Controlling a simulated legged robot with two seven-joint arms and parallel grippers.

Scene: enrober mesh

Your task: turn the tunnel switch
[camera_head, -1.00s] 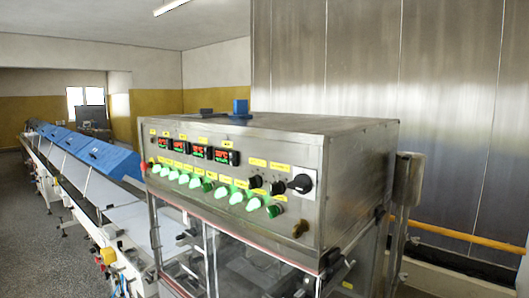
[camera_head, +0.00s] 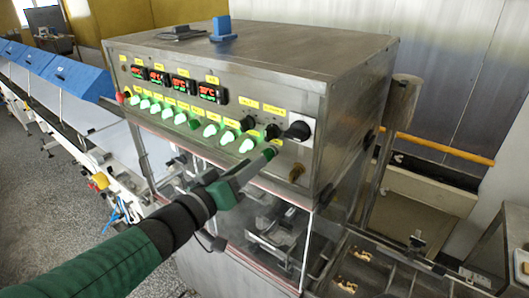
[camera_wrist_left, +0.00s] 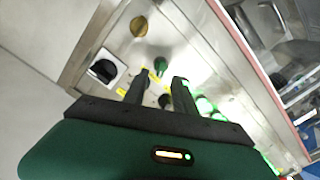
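The steel control box (camera_head: 225,75) carries a row of lit green switches (camera_head: 181,118), small black knobs (camera_head: 248,123) and a larger black rotary knob (camera_head: 299,130) on a white plate. The labels are too small to read, so I cannot tell which one is the tunnel switch. My left gripper (camera_head: 268,152) is in front of the panel's right end, below the black knobs. In the left wrist view its fingers (camera_wrist_left: 159,88) are apart, with a green knob (camera_wrist_left: 160,65) and a black knob (camera_wrist_left: 165,101) seen between them. Contact is not clear. My right gripper is out of view.
A brass-coloured knob (camera_head: 296,173) sits low on the panel's right end. Red-lit displays (camera_head: 183,86) and a red button (camera_head: 120,98) are to the left. Clear panes lie below the box. A conveyor with blue covers (camera_head: 87,72) runs off left.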

